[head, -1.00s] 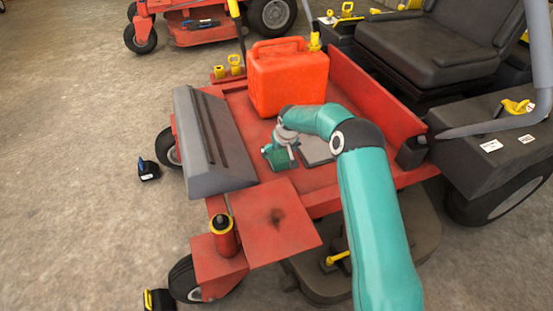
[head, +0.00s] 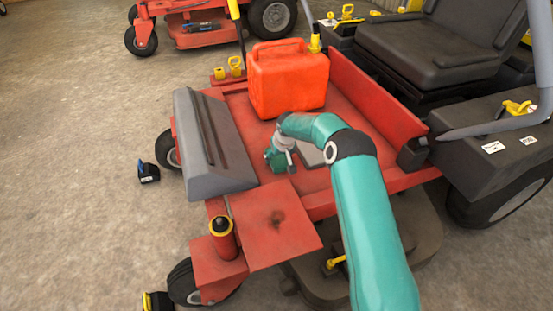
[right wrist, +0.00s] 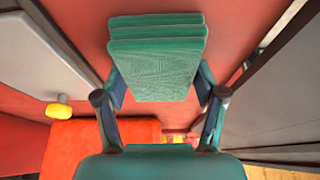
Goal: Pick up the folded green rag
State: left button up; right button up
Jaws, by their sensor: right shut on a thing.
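The folded green rag (right wrist: 152,62) is a thick stack of layers between the two fingers of my right gripper (right wrist: 160,84) in the right wrist view. The fingers are shut on its sides. In the head view my right gripper (head: 282,154) is over the red deck of the mower, in front of the fuel can. The rag is hard to tell apart from the gripper there, and I cannot tell whether it touches the deck. My left gripper is not in view.
An orange fuel can (head: 289,78) stands behind the gripper on the red deck (head: 243,117). A grey sloped footrest (head: 211,145) is to the left. A grey flat plate (head: 311,155) lies just right of the gripper. A black seat (head: 428,55) is at the right.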

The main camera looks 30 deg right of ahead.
notch_tip(320, 180, up, 20)
jog(key=p, duration=0.5)
